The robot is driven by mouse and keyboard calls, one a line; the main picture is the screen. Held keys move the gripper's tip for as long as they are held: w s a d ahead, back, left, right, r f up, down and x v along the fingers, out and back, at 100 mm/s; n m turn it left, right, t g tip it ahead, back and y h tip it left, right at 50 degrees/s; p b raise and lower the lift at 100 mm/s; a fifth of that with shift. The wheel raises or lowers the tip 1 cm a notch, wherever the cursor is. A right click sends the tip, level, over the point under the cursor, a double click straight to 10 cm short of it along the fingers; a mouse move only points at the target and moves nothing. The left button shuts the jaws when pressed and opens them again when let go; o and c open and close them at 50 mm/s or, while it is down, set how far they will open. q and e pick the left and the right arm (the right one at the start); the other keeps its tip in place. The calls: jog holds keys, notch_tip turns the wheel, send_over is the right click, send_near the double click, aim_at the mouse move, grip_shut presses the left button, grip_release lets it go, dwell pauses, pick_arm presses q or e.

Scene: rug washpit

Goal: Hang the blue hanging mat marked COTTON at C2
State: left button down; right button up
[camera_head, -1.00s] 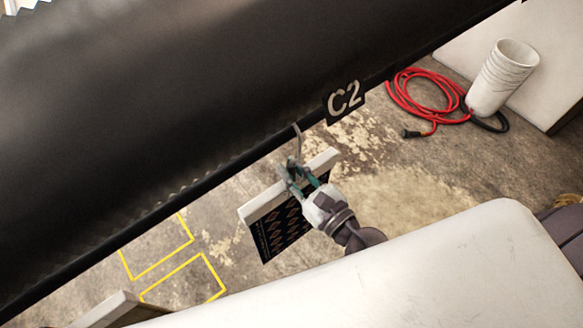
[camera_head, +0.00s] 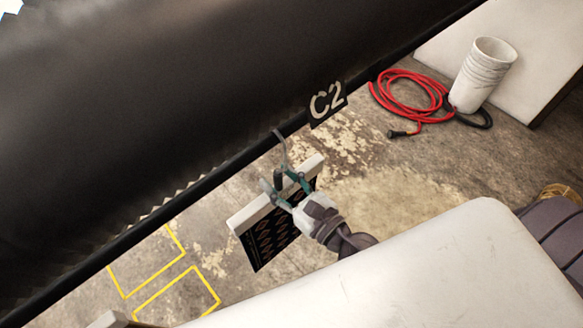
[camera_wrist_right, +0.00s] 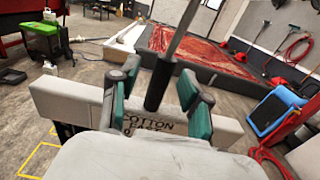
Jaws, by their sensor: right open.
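The hanging mat shows in the head view as a pale bar (camera_head: 248,215) with a dark, red-patterned cloth (camera_head: 268,243) below it. Its blue colour cannot be made out. In the right wrist view the bar (camera_wrist_right: 60,98) carries the word COTTON. A thin grey hook (camera_head: 283,150) rises from the bar to the dark rail (camera_head: 205,190), just left of the C2 sign (camera_head: 328,101); whether it bears on the rail is unclear. My right gripper (camera_head: 288,186) is open, its fingers on either side of the hook's black stem (camera_wrist_right: 158,84). My left gripper is out of view.
Yellow outlines (camera_head: 178,292) mark the floor at lower left. The wrist view shows a red rug (camera_wrist_right: 205,48) and a green cart (camera_wrist_right: 42,40) farther off.

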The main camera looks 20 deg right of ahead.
jog(key=v, duration=1.2)
jog(key=d+f+m+g+h+b, duration=0.1)
jog(key=d+f+m+g+h, duration=0.3)
jog(key=f, duration=0.8)
jog(key=d+f+m+g+h+b, duration=0.1)
jog(key=d+f+m, duration=0.55)
jog(key=f, duration=0.65)
jog(key=d+f+m+g+h+b, duration=0.2)
jog(key=d+f+m+g+h, duration=0.3)
jog(key=f, duration=0.7)
jog(key=s+f+m+g+y+b, duration=0.1)
jog(key=s+f+m+g, duration=0.1)
jog(key=s+f+m, duration=0.5)
jog(key=s+f+m+g+y+b, duration=0.1)
jog(key=s+f+m, duration=0.35)
jog(key=f, duration=0.45)
jog(key=s+a+f+m+g+y+b, duration=0.1)
jog(key=s+a+f+m+g, duration=0.2)
jog(key=s+a+f+m, duration=0.4)
jog(key=s+a+m, duration=0.1)
jog(key=m, duration=0.2)
jog(key=shift+s+f+m+y, duration=0.15)
jog(key=shift+s+m+y, duration=0.15)
jog(key=shift+y, duration=0.1)
